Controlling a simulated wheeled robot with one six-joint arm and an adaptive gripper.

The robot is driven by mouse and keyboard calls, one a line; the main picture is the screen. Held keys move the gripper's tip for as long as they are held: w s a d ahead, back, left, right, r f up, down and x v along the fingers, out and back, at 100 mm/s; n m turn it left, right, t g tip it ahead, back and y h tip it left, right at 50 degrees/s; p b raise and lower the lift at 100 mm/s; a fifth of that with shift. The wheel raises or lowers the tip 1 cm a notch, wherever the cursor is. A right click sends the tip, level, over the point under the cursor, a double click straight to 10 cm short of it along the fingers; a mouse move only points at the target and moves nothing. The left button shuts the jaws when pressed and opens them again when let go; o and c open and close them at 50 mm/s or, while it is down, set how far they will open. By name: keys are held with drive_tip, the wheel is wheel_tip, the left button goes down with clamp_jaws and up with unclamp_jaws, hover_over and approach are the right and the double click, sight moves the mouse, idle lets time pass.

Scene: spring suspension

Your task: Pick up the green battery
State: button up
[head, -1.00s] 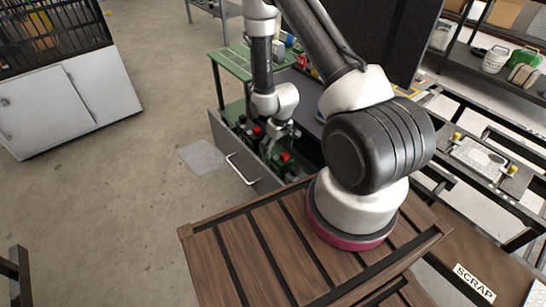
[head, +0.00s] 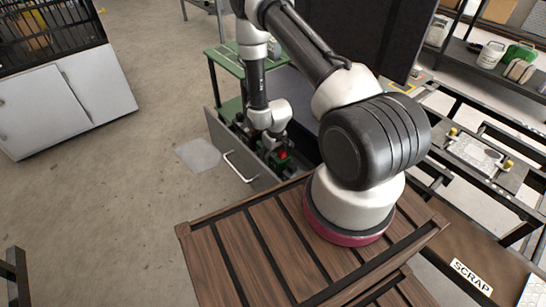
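A green block with a red top, which looks like the green battery (head: 283,157), sits in an open grey drawer (head: 222,143) below the green bench. Only a small part of it shows. My gripper (head: 277,148) points down into the drawer, at or just above this block. The fingers are dark, small and partly hidden, so I cannot tell whether they touch the block or how wide they stand. More green shows behind the wrist, mostly hidden by my arm.
The drawer's front wall with its handle (head: 240,167) stands close to my gripper. A green bench (head: 228,62) is behind the drawer. A slatted wooden top (head: 245,255) lies in front. A brown SCRAP box (head: 478,270) is at right. Floor at left is mostly clear.

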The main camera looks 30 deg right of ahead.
clamp_jaws()
drive_tip(key=shift+w, duration=0.1)
drive_tip(key=shift+r, duration=0.15)
